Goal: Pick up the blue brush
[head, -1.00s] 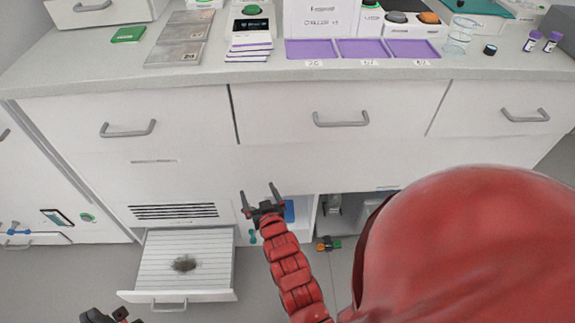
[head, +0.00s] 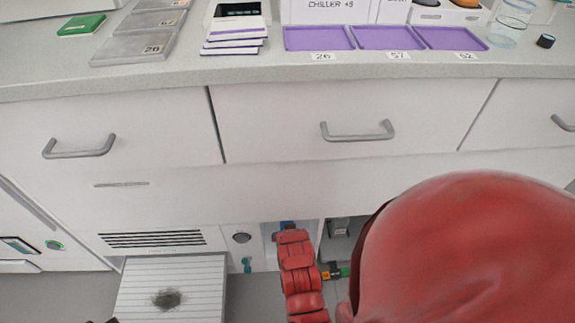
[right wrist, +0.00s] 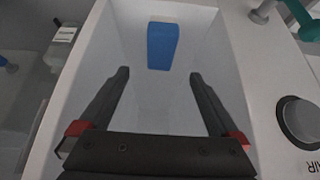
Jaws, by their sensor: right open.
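The blue brush shows only as a plain blue block (right wrist: 162,46) at the far end of a white-walled open compartment (right wrist: 160,105) in the right wrist view. Only a dark sliver of my left gripper (head: 100,321) shows at the bottom edge.
A round dark knob (right wrist: 301,121) and a teal item (right wrist: 300,18) are right of the compartment. An orange, black and green item (head: 335,273) lies right of my arm. Drawers and the counter are above.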

